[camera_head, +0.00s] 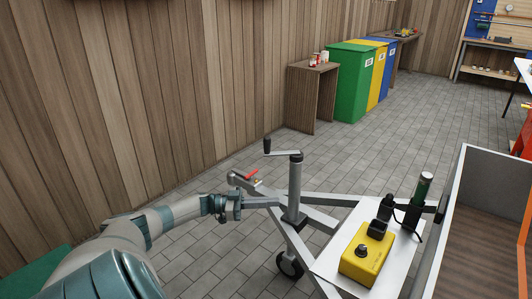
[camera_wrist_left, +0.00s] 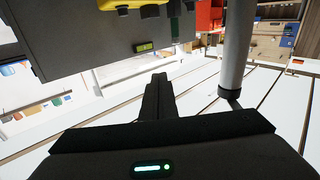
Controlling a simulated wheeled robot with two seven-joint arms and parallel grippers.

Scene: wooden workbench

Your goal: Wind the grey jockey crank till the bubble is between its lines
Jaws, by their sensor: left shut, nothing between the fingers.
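The jockey crank (camera_head: 281,153) sits on top of the upright grey jockey post (camera_head: 295,188), its dark knob (camera_head: 267,145) standing up at the left end. My left gripper (camera_head: 276,202) is shut and empty, its fingertips close to the left side of the post and well below the crank. I cannot tell if they touch it. The left wrist view shows the shut fingers (camera_wrist_left: 159,95) and a grey post (camera_wrist_left: 237,45) to their right. A small yellow-green vial (camera_wrist_left: 145,47) shows on a dark surface there; its bubble is too small to read. My right gripper is out of view.
The trailer's coupling with a red lever (camera_head: 247,177) is left of the post. A yellow box (camera_head: 366,260) and a dark green cylinder (camera_head: 423,187) stand on the white plate (camera_head: 333,257) to the right. A small wheel (camera_head: 289,265) is below. Bins (camera_head: 350,80) stand far back.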

